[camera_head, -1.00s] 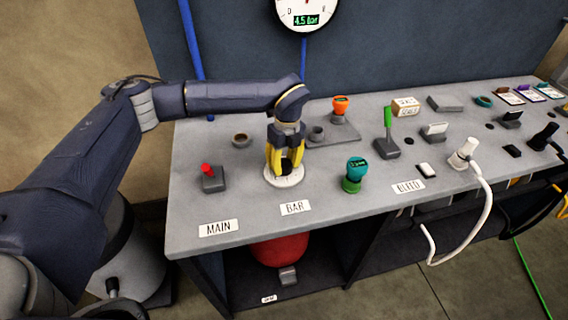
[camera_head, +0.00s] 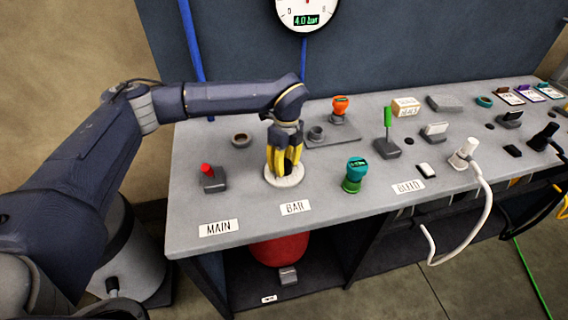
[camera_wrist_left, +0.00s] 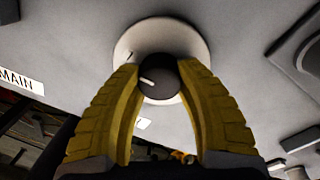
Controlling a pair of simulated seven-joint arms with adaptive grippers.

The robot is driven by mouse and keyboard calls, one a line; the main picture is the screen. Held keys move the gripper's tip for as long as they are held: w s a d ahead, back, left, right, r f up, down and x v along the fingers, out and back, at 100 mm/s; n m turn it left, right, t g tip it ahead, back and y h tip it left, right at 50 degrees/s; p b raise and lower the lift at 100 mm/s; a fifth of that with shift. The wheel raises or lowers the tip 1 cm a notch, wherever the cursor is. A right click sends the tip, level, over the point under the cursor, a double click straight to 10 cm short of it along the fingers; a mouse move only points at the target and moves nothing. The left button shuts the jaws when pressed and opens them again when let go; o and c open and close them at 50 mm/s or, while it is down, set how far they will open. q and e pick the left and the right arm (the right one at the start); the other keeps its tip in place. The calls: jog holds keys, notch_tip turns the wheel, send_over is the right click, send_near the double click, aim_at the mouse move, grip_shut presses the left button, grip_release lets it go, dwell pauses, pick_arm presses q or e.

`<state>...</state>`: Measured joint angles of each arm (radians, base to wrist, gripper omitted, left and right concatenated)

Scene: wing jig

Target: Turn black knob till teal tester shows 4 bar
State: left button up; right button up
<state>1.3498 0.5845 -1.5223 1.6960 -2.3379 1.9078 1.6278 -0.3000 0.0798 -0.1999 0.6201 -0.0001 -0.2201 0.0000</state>
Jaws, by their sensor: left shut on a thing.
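My left gripper (camera_head: 285,165) points down at the bench, its yellow fingers shut on the black knob (camera_head: 287,165). In the left wrist view the black knob (camera_wrist_left: 158,78) sits between the two fingertips, with a white pointer mark, on a round white dial plate (camera_wrist_left: 160,38). The round wall gauge (camera_head: 307,12) shows 4.0 bar in green digits. My right gripper is not in view.
A red switch (camera_head: 208,175) on a grey block stands left of the knob, near the MAIN label (camera_head: 218,228). An orange-topped piece (camera_head: 340,106) and a green lever (camera_head: 388,125) stand behind and to the right. A white hose (camera_head: 485,195) hangs over the front edge.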

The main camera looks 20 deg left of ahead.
aim_at(286, 161)
pick_arm(q)
jog(key=o, duration=1.3)
jog(key=shift+o, duration=0.2)
notch_tip(286, 161, up, 12)
jog(key=shift+w, duration=0.4)
jog(key=shift+d, duration=0.1)
jog(key=shift+d, duration=0.1)
